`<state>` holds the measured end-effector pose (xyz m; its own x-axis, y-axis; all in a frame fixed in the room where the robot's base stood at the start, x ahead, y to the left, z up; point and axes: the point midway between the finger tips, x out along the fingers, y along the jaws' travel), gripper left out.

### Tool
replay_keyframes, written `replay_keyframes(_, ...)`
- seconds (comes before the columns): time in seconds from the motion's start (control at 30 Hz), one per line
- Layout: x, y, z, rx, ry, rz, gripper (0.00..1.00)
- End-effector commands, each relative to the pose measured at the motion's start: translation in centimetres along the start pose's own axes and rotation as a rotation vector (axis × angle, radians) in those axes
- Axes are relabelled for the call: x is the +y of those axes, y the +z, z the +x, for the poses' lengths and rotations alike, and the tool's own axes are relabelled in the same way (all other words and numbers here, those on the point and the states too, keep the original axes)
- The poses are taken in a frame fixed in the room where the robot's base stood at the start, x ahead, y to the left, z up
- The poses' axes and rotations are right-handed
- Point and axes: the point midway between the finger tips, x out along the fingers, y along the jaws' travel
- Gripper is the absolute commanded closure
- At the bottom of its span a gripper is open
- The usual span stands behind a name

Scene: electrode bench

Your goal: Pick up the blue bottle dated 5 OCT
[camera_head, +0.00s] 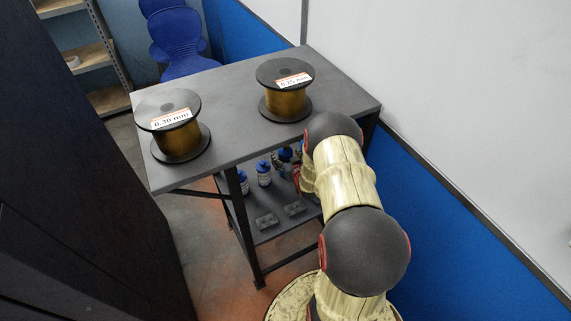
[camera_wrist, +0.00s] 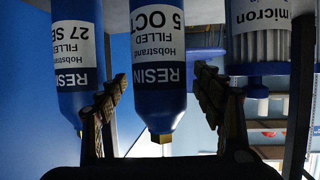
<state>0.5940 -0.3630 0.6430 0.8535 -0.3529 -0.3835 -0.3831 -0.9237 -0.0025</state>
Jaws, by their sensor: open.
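In the wrist view, which is upside down, the blue bottle labelled 5 OCT (camera_wrist: 158,100) is in the middle, its white label reading RESIN, Hobstrand, FILLED. Its narrow tip points down in the picture. My gripper (camera_wrist: 158,92) is open, with one finger on each side of this bottle in the picture; I cannot tell how deep the fingers reach around it. A like blue bottle labelled 27 SE (camera_wrist: 77,15) is at the left, its label cut off. In the head view, small blue bottles stand on the lower shelf (camera_head: 276,233); their dates are unreadable and my arm hides part of the shelf.
A blue-and-white cartridge marked micron (camera_wrist: 260,40) is close right of the right finger. In the head view, two wire spools, 0.30 mm (camera_head: 174,138) and 0.25 mm (camera_head: 284,104), stand on the bench top (camera_head: 228,98). Two grey blocks (camera_head: 267,221) lie on the shelf. A wall borders the right.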

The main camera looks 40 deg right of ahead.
Motion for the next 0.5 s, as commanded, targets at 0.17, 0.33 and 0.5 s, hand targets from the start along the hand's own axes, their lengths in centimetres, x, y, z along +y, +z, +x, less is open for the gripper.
replay_keyframes(0.17, 0.0, -0.1, -0.03, 0.0, 0.0, 0.0, 0.33)
replay_keyframes(0.33, 0.0, -0.09, -0.04, 0.0, 0.0, 0.0, 0.42)
replay_keyframes(0.5, 0.01, -0.09, -0.05, 0.0, 0.0, 0.0, 0.52)
